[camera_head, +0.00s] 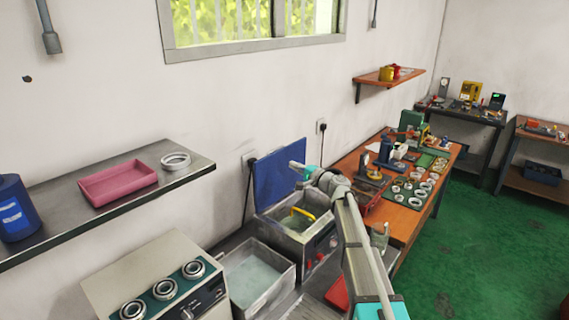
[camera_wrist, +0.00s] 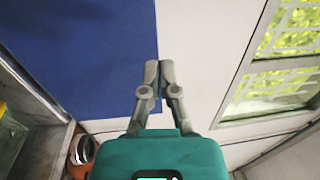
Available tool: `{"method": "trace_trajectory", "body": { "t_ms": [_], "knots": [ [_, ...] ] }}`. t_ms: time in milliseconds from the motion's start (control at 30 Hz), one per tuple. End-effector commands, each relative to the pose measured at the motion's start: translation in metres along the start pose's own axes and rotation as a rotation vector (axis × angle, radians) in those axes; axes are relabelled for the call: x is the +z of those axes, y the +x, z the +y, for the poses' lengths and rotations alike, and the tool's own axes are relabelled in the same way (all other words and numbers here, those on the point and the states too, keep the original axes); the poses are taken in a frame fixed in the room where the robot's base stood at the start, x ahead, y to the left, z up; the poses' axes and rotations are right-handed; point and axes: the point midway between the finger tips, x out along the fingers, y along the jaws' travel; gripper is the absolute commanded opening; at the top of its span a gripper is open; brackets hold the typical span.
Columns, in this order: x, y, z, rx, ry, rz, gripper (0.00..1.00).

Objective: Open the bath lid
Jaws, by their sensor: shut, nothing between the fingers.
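The blue bath lid (camera_head: 278,175) stands raised, close to upright, at the back of the metal bath (camera_head: 322,238). It fills the upper left of the wrist view (camera_wrist: 85,50). Liquid and a yellow handle (camera_head: 304,213) show in the open bath. My gripper (camera_head: 293,165) is at the lid's right side, near its upper part. In the wrist view my gripper (camera_wrist: 159,68) has its fingertips together and empty, over the lid's right edge. I cannot tell whether they touch the lid.
An open tank (camera_head: 255,275) stands left of the bath. A control box with several rings (camera_head: 160,270) is further left. A shelf (camera_head: 190,180) holds a pink tray (camera_head: 118,183). An orange workbench (camera_head: 400,222) with tools and rings stands right. Wall and window are behind.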

Motion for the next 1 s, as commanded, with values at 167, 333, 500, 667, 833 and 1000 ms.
{"method": "trace_trajectory", "body": {
  "t_ms": [167,333,500,667,833,1000],
  "knots": [
    [0.001,-0.029,-0.002,0.0,0.0,0.001,0.0],
    [0.0,-0.044,-0.004,0.0,-0.001,0.0,0.0],
    [0.0,-0.049,-0.004,0.0,-0.001,0.0,0.0],
    [0.0,-0.05,-0.004,0.0,-0.001,0.0,0.0],
    [0.0,-0.05,-0.004,0.001,-0.001,-0.001,0.0],
    [0.007,-0.053,-0.001,0.023,-0.017,-0.013,0.0]
  ]
}}
